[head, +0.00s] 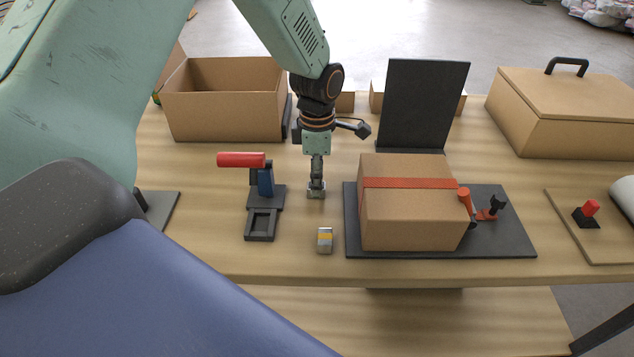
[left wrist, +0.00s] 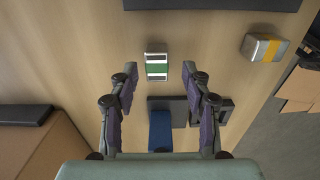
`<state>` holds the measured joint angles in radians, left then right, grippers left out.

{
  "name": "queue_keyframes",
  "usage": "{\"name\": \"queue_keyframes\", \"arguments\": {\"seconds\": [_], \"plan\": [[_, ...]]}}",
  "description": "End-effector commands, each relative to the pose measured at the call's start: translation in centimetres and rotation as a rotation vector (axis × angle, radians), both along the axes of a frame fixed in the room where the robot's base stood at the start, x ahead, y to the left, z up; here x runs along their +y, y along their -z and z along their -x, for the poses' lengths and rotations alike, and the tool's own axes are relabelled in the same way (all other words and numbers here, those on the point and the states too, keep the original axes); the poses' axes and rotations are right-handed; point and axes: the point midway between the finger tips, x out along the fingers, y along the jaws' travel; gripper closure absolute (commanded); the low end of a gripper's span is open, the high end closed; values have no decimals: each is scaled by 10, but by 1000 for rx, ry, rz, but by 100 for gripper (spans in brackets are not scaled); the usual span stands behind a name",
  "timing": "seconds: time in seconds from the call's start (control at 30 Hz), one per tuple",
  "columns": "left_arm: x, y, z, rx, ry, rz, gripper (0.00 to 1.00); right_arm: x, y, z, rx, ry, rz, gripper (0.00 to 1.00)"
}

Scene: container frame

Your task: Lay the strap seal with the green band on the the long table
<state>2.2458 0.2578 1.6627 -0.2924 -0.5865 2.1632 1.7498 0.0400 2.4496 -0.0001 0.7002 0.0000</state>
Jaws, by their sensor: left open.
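The strap seal with the green band (left wrist: 157,67) is a small silvery block with a green stripe, lying flat on the wooden long table (head: 205,255). In the left wrist view it lies just beyond and between my open fingertips. My left gripper (head: 316,190) points down over the table and is empty; it also shows in the left wrist view (left wrist: 161,82) with its two fingers spread apart. In the head view the gripper mostly hides this seal. Another seal with a yellow band (head: 325,240) lies nearer the front edge; the left wrist view shows it too (left wrist: 264,47). My right gripper is not in view.
A red-handled blue tool (head: 265,182) stands just left of my gripper. A carton with a red strap (head: 412,205) sits on a dark plate to the right. An open cardboard box (head: 225,115) and an upright dark panel (head: 424,105) stand behind.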

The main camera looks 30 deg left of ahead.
Motion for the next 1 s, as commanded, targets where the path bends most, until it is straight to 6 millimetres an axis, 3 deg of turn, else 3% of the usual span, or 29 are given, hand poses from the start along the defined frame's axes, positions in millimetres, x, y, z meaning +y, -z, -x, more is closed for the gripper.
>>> {"name": "queue_keyframes", "arguments": {"seconds": [0.03, 0.2, 0.4, 0.6, 1.0], "plan": [[0, -14, -1, -5, 0, 0, 52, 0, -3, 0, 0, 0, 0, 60], [0, -50, -1, -4, 0, 0, 52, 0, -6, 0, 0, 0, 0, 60], [0, -79, -1, -2, 0, 0, 52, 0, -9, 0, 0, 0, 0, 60], [0, -91, -1, 0, 0, 0, 52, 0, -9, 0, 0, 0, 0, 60], [0, -91, -1, 0, 0, 0, 52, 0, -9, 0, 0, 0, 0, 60]]}}
